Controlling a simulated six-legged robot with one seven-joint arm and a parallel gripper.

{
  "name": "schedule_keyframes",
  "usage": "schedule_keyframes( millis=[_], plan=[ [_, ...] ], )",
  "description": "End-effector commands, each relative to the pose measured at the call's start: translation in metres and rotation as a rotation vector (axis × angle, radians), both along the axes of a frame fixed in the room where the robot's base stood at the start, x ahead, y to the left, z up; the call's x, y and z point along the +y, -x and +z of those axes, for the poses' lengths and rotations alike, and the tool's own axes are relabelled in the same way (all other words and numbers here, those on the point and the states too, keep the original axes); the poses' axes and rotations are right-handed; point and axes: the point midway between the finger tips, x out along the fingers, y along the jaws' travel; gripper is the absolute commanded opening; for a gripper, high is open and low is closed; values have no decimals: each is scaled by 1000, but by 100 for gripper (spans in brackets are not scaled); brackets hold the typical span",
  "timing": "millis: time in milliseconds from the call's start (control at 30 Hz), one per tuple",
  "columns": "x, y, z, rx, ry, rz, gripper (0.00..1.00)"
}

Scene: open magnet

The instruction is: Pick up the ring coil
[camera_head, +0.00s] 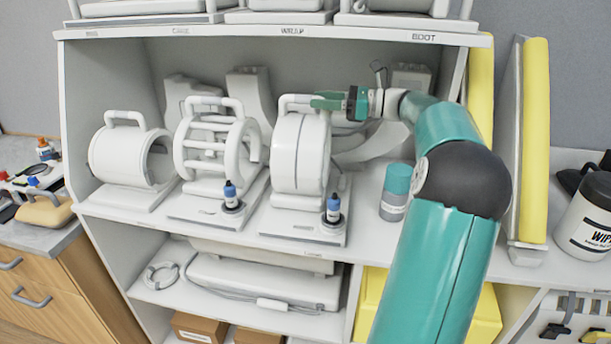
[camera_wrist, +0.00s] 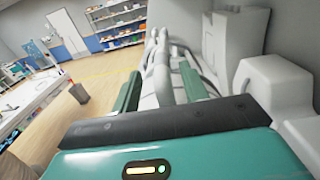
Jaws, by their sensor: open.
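A thick, white, ring-shaped coil (camera_head: 299,152) with a top handle (camera_head: 290,99) stands upright on a flat base on the upper shelf, third from the left; I take it as the ring coil. My gripper (camera_head: 328,102) is open at the right end of that handle, coming from the right. The gripper finger overlaps the handle in the head view, and I cannot tell whether they touch. In the wrist view the open fingers of my gripper (camera_wrist: 160,88) stand either side of white coil parts (camera_wrist: 163,62). Nothing is visibly held.
A cage-like coil (camera_head: 196,153) and a tube coil (camera_head: 112,158) stand to the left. A teal-lidded jar (camera_head: 393,205) stands right of the ring coil. A grey-white block (camera_wrist: 234,45) is close right of the fingers.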

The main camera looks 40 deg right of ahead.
Motion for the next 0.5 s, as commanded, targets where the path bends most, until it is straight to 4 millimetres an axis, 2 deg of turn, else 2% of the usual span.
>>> schedule_keyframes(
  millis=[100, 200, 400, 500],
  plan=[
    [11, -16, 0, 1, -1, 2, 44],
    [16, -23, 0, 0, 0, 1, 44],
    [17, -24, 0, 0, 0, 0, 44],
    [17, -24, 0, 0, 0, 0, 26]
  ],
)
